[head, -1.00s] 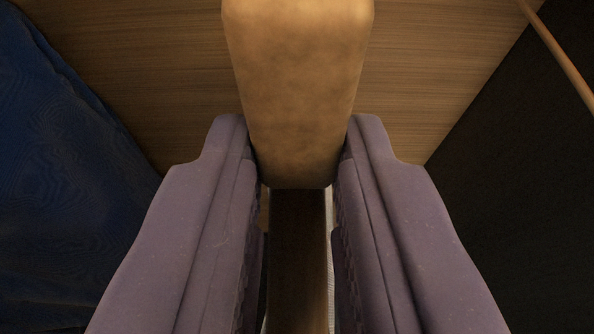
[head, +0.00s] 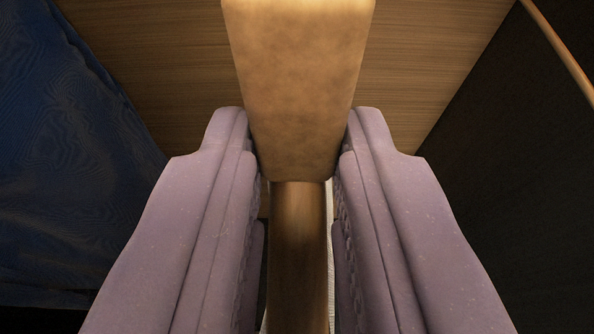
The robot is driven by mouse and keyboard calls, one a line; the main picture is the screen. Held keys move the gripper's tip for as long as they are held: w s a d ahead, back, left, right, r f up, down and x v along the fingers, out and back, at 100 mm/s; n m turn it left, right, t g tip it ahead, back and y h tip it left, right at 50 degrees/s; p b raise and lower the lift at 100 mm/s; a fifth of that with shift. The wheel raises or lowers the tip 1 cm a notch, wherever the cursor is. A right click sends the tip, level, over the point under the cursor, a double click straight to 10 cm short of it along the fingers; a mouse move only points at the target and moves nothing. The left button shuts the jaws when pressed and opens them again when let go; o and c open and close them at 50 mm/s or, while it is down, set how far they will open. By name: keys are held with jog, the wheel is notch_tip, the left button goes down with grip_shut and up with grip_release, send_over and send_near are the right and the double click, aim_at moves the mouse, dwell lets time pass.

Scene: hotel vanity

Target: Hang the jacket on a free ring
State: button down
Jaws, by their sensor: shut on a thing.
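My gripper (head: 297,112) has two mauve padded fingers, one on each side of a smooth tan block-like piece (head: 298,85). It is shut on this piece, which stays centred between the fingertips. A brown bar (head: 298,250) shows lower down between the fingers. Dark blue cloth (head: 70,170) fills the left side, and it may be the jacket. I cannot tell how it joins the tan piece. No ring can be made out.
A wood-grained surface (head: 170,65) lies behind the fingers. A large dark surface (head: 510,190) fills the right side. A thin light-brown rod or edge (head: 560,52) crosses the top right corner.

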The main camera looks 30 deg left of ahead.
jog(key=shift+r, duration=0.45)
dwell(0.5)
jog(key=shift+s+d+b, duration=0.5)
jog(key=shift+s+b, duration=0.1)
jog(key=shift+s, duration=0.45)
jog(key=shift+s+d+b, duration=0.55)
jog(key=shift+s+b, duration=0.05)
jog(key=shift+s, duration=0.45)
jog(key=shift+s+d+b, duration=0.5)
jog(key=shift+s+b, duration=0.1)
jog(key=shift+s, duration=0.45)
